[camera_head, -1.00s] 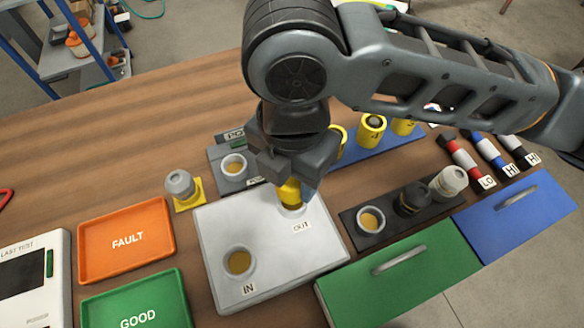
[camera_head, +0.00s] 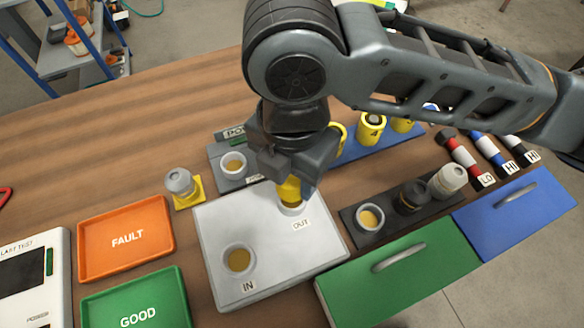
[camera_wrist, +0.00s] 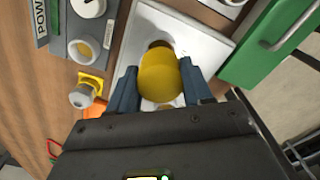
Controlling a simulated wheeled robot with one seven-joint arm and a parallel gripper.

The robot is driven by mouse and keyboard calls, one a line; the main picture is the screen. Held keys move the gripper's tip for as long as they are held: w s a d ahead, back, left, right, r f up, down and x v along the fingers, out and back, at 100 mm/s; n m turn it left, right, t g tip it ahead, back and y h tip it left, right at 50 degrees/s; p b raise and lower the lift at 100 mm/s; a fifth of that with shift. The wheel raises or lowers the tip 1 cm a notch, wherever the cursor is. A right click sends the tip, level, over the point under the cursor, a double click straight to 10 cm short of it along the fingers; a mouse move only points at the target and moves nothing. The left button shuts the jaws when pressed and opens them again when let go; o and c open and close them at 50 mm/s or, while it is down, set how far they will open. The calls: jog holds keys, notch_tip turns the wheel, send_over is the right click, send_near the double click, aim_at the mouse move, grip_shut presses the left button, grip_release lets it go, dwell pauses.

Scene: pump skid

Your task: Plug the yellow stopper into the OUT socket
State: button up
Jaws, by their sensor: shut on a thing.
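The yellow stopper (camera_head: 289,188) is between the fingers of my gripper (camera_head: 287,172), which is shut on it. In the wrist view the stopper (camera_wrist: 160,77) sits between the two blue-grey fingertips (camera_wrist: 162,92). In the head view its lower end is at the OUT socket (camera_head: 291,208), a pale ring on the white plate (camera_head: 225,215). The gripper hides the stopper's top, and I cannot tell how deep its lower end is in the ring. The IN socket (camera_head: 239,260) is open and empty at the plate's near left.
A grey stopper (camera_head: 180,183) stands on a yellow square to the left. Orange FAULT (camera_head: 125,240) and green GOOD (camera_head: 135,305) trays lie further left. A dark rack (camera_head: 370,220) and green drawer (camera_head: 400,275) are at right. Yellow cylinders (camera_head: 370,127) stand behind.

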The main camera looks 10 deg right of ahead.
jog(key=shift+f+b, duration=1.35)
jog(key=shift+f, duration=0.4)
dwell(0.5)
jog(key=o, duration=1.2)
jog(key=shift+o, duration=0.2)
jog(key=shift+r, duration=3.95)
jog(key=shift+s, duration=0.1)
